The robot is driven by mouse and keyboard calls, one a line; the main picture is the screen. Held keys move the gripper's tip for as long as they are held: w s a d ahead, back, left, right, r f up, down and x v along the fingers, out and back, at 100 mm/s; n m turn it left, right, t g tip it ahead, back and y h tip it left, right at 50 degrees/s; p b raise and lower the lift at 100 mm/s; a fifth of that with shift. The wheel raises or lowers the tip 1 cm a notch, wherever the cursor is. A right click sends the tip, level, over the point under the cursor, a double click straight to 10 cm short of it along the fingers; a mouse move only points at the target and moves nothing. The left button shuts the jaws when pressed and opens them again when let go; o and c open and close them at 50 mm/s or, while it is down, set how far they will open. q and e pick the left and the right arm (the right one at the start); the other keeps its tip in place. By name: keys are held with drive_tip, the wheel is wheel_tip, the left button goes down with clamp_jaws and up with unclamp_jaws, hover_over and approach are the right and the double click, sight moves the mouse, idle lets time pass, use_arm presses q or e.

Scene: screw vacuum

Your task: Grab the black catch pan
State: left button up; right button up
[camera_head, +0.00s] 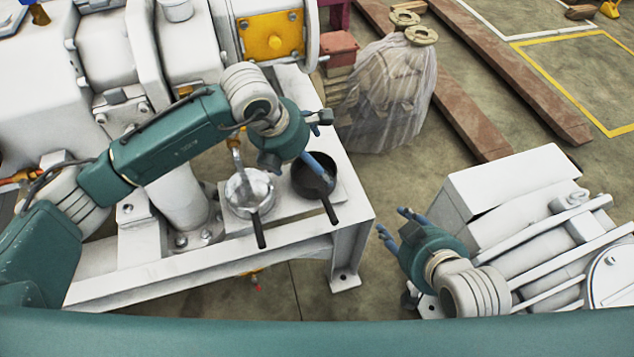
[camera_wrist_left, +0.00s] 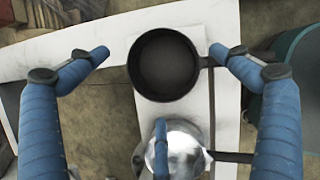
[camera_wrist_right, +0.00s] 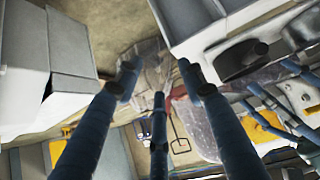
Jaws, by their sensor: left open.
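The black catch pan (camera_head: 308,184) sits on the white ledge of the machine frame, its dark handle pointing toward me. In the left wrist view the pan (camera_wrist_left: 165,66) lies between the two spread front fingers, its handle running along the right side. My left gripper (camera_head: 314,142) is open above the pan, with one blue finger overlapping its opening in the head view. I cannot tell whether any finger touches it. My right gripper (camera_head: 395,224) is empty with its fingers apart, off to the right of the ledge.
A silver pan (camera_head: 240,193) with a black handle stands just left of the black one; it also shows in the left wrist view (camera_wrist_left: 184,150). A white machine (camera_head: 520,180) stands at the right. A plastic-wrapped item (camera_head: 385,95) stands behind the ledge.

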sight(318, 178)
use_arm(q)
drive_tip(key=x, duration=0.3)
drive_tip(key=b+x, duration=0.1)
drive_tip(key=shift+s+a+f, duration=0.15)
drive_tip(key=shift+s+f, duration=0.1)
drive_tip(key=shift+f, duration=0.3)
use_arm(e)
drive_tip(key=w+a+r+t+y, duration=0.1)
drive_tip(key=w+a+r+t, duration=0.1)
drive_tip(key=w+r, duration=0.3)
drive_tip(key=shift+r+t, duration=0.3)
drive_tip(key=shift+t, duration=0.5)
use_arm(q)
drive_tip(key=shift+c, duration=0.3)
use_arm(e)
drive_tip(key=shift+w, duration=0.1)
use_arm(q)
drive_tip(key=c, duration=1.1)
